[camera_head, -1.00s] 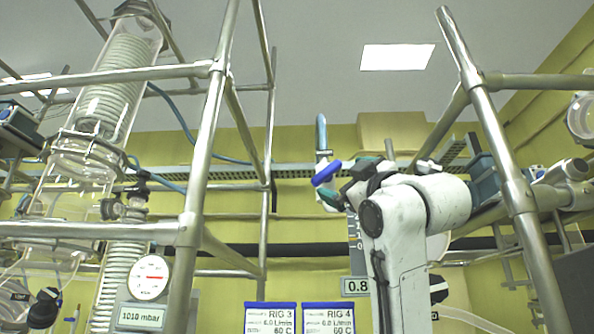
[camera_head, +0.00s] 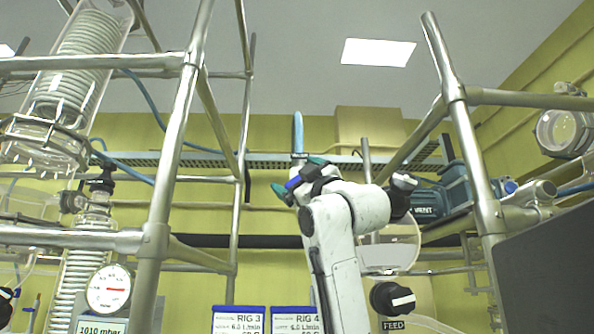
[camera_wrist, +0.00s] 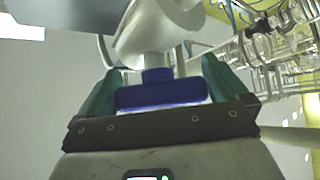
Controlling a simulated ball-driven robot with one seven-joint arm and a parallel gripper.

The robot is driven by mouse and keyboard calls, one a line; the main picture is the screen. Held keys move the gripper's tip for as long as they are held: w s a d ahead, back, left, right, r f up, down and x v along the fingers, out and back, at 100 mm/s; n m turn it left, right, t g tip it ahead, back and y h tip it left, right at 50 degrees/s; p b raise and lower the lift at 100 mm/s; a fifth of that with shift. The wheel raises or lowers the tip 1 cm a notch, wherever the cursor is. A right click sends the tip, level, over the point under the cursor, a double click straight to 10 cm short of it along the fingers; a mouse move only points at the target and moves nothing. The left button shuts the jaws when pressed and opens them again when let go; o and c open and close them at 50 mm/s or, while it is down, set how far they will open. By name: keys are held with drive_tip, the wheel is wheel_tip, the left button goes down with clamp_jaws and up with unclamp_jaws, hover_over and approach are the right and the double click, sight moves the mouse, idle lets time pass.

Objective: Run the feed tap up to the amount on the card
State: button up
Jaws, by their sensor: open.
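My gripper (camera_head: 298,176) is raised in the middle of the head view. In the wrist view its two green fingers (camera_wrist: 162,72) stand apart, one on each side of a blue T-shaped handle (camera_wrist: 162,94). The handle joins a pale rounded body (camera_wrist: 158,35); I cannot tell whether the fingers touch it. The blue part also shows at the gripper in the head view (camera_head: 293,183). A black knob (camera_head: 393,299) above a FEED label (camera_head: 393,325) is at lower right. A RIG 3 card (camera_head: 238,321) and RIG 4 card (camera_head: 296,321) read 6.0 L/min; their lower parts are cut off.
Metal frame posts stand left (camera_head: 178,130) and right (camera_head: 462,130) of my arm. A glass coil column (camera_head: 85,75) and a dial gauge (camera_head: 108,289) with a 1010 mbar plate (camera_head: 101,327) are at left. A VENT label (camera_head: 424,210) is beside the right post. A dark panel fills lower right.

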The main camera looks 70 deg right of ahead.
drive_tip(key=shift+w+d, duration=0.1)
drive_tip(key=shift+c, duration=0.2)
drive_tip(key=c, duration=0.6)
drive_tip(key=shift+c, duration=0.2)
drive_tip(key=shift+m+h, duration=0.4)
drive_tip(key=m+g+h, duration=0.1)
drive_tip(key=m, duration=0.1)
drive_tip(key=m+h+b, duration=0.1)
drive_tip(key=m+h, duration=0.1)
drive_tip(key=shift+m+g, duration=0.3)
drive_tip(key=shift+g, duration=0.1)
drive_tip(key=shift+s+d+r+m+g+h, duration=0.1)
drive_tip(key=shift+m+g+h, duration=1.15)
drive_tip(key=shift+m, duration=0.45)
drive_tip(key=shift+s+a+r+m+g+h, duration=0.1)
drive_tip(key=shift+m+g+h, duration=0.9)
drive_tip(key=shift+m+g, duration=0.55)
drive_tip(key=shift+s+d+m+g+h, duration=0.1)
drive_tip(key=shift+m+g+h, duration=1.05)
drive_tip(key=shift+m, duration=0.7)
drive_tip(key=shift+s+m+p, duration=0.1)
drive_tip(key=shift+m+p, duration=0.2)
drive_tip(key=shift+m, duration=0.2)
drive_tip(key=o, duration=0.7)
